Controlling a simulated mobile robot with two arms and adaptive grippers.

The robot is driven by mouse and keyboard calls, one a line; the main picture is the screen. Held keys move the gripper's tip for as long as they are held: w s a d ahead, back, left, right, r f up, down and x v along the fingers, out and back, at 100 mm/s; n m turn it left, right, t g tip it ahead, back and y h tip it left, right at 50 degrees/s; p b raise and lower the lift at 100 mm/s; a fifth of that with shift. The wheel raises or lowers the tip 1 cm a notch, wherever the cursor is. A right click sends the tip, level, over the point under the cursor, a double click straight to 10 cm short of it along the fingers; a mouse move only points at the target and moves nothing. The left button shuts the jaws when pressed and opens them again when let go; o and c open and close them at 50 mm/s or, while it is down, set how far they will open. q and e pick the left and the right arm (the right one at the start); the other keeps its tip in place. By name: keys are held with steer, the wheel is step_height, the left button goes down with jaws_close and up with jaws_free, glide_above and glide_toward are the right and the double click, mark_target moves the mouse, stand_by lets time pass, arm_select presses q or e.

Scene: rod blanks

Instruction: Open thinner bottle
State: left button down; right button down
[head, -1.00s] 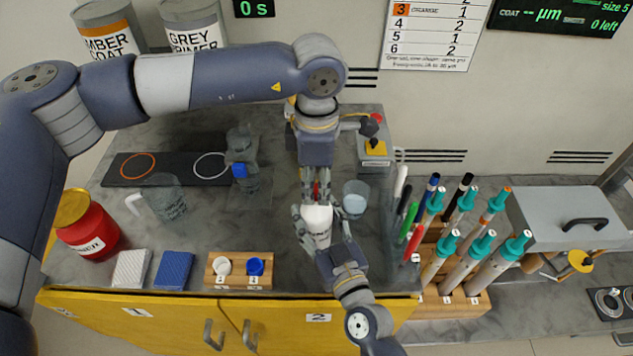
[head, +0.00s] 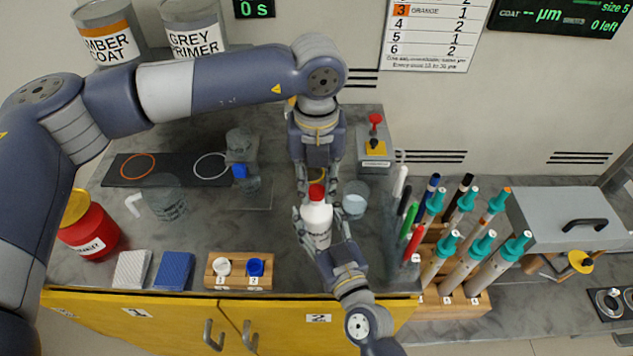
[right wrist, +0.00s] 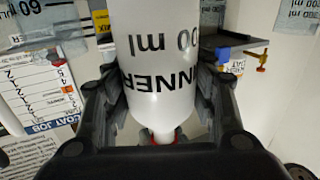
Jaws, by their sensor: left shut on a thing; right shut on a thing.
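The thinner bottle (head: 317,222) is white with a red cap (head: 316,192) and stands upright at the middle of the bench. My right gripper (head: 317,232) is shut on the bottle's body from the front. In the right wrist view the bottle (right wrist: 165,75) fills the middle, lettering upside down, between the dark fingers. My left gripper (head: 317,186) points down from above and is shut on the red cap. The cap is directly over the bottle's neck; I cannot tell whether it is loose from it.
A clear cup (head: 355,200) stands close right of the bottle. A glass jug (head: 163,202), a red container (head: 90,232) and a cap rack (head: 240,270) are to the left. Pens and teal-topped rods (head: 470,240) stand right. A red-topped switch box (head: 375,148) is behind.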

mark_target(316, 189)
arm_select(q)
steer(key=n, duration=0.8)
steer(key=shift+n, duration=0.3)
steer(key=shift+r, duration=0.2)
steer(key=shift+r, duration=0.9)
steer(key=shift+r, duration=0.15)
steer(key=shift+r, duration=1.9)
arm_select(e)
steer(key=c, duration=0.6)
jaws_free()
